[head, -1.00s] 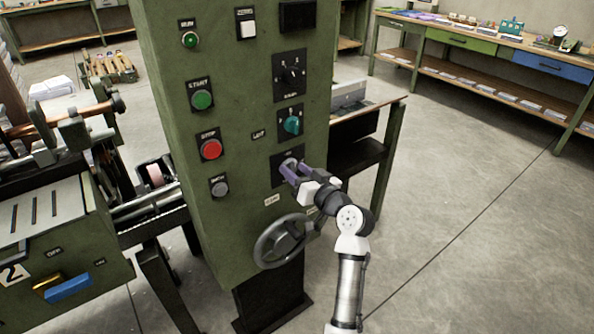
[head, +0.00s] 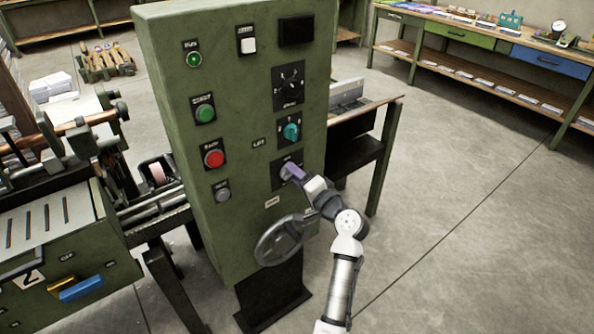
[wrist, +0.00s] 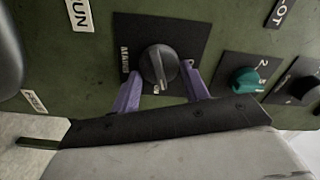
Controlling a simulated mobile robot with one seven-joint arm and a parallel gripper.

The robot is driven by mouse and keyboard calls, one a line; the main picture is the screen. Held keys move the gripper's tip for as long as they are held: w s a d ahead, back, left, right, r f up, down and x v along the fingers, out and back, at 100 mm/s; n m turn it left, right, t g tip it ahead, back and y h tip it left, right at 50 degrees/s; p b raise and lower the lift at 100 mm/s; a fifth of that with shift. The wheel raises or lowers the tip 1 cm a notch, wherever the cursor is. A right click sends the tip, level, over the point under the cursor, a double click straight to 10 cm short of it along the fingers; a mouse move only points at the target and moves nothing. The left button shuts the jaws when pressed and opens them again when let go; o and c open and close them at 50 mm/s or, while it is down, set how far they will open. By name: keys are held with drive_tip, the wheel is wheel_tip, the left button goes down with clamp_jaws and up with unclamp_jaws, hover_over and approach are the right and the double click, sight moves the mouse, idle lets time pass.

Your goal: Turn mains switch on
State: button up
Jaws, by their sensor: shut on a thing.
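The mains switch (wrist: 158,66) is a dark round knob with a raised grip bar, on a black plate lettered "MAINS" in the wrist view. Its bar runs roughly up and down in that picture; I cannot tell for sure which label it points to. My gripper (wrist: 160,74) has its two purple fingers on either side of the knob and is shut on it. In the head view, my gripper (head: 289,171) is at the lowest black plate (head: 279,182) on the front of the green cabinet (head: 237,225), and the fingers mostly hide the knob.
A teal selector (head: 292,131) sits just above the mains plate. A handwheel (head: 283,240) sticks out below my gripper. A red stop button (head: 214,158) and a green start button (head: 205,114) are to the left. Open floor lies to the right.

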drive_tip(key=shift+f+m+p, duration=0.1)
drive_tip(key=shift+m+p, duration=1.05)
drive_tip(key=shift+m, duration=0.75)
drive_tip(key=o, duration=1)
drive_tip(key=shift+d, duration=0.1)
drive_tip(key=b+v, duration=0.3)
drive_tip(key=v, duration=1)
drive_tip(key=shift+s+d+b, duration=0.2)
drive_tip(key=shift+s+b, duration=0.15)
